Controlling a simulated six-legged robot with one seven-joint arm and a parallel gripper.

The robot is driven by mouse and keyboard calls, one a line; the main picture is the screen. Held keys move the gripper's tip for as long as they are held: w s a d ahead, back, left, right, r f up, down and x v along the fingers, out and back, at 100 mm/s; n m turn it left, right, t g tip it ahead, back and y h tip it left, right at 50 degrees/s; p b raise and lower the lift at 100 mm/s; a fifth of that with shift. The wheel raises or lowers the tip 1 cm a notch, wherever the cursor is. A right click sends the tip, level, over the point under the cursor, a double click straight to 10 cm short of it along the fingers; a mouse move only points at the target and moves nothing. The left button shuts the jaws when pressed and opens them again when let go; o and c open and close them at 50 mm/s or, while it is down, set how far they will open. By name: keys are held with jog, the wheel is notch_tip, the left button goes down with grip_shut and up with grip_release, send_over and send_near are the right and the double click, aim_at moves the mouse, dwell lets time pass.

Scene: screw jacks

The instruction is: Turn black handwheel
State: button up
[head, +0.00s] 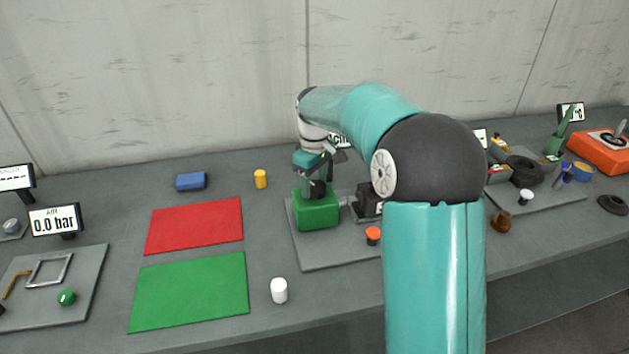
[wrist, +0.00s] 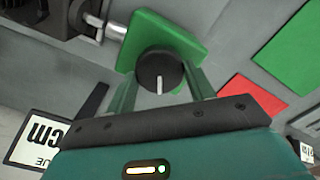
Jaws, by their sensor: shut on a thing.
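The black handwheel (wrist: 160,73) shows in the wrist view as a round dark knob with a white mark, in front of the green block (wrist: 150,30). My gripper (wrist: 160,85) has one finger on each side of the handwheel and is shut on it. In the head view my gripper (head: 317,178) reaches down onto the top of the green block (head: 316,212). The handwheel (head: 318,188) shows there only as a small dark patch, partly hidden by my gripper.
The green block stands on a grey plate (head: 335,258) with an orange-topped knob (head: 373,235). Red (head: 195,226) and green (head: 190,290) mats lie left.

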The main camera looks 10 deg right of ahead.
aim_at(315, 185)
jog(key=shift+n, duration=0.3)
jog(key=o, duration=1)
notch_tip(315, 185, up, 14)
jog(key=shift+f, duration=0.1)
